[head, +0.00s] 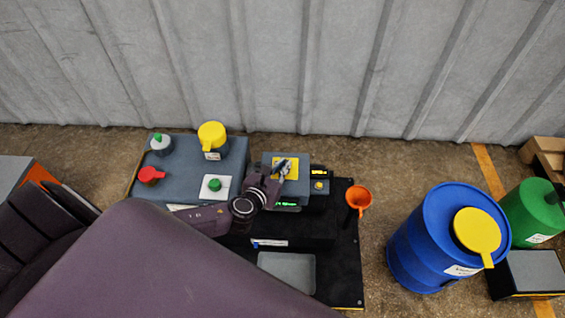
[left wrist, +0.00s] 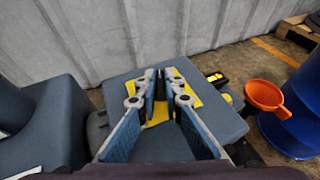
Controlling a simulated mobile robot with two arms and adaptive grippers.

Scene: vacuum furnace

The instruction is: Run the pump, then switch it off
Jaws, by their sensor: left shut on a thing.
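The pump appears as a blue-grey box (head: 269,158) with a yellow plate (head: 277,163) on top, on the black mat. A green-lit display (head: 287,204) shows on its near side, partly behind my arm. My left gripper (head: 285,168) is over the yellow plate. In the left wrist view, the gripper (left wrist: 160,84) has its fingertips close together on a small dark switch (left wrist: 160,88) on the yellow plate (left wrist: 189,91). The fingers hide most of the switch, so I cannot tell its position. My right gripper is out of view.
An orange funnel (head: 359,198) stands right of the pump. A blue drum (head: 415,245) with a yellow lid is further right. A ribbed wall (head: 300,65) is behind.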

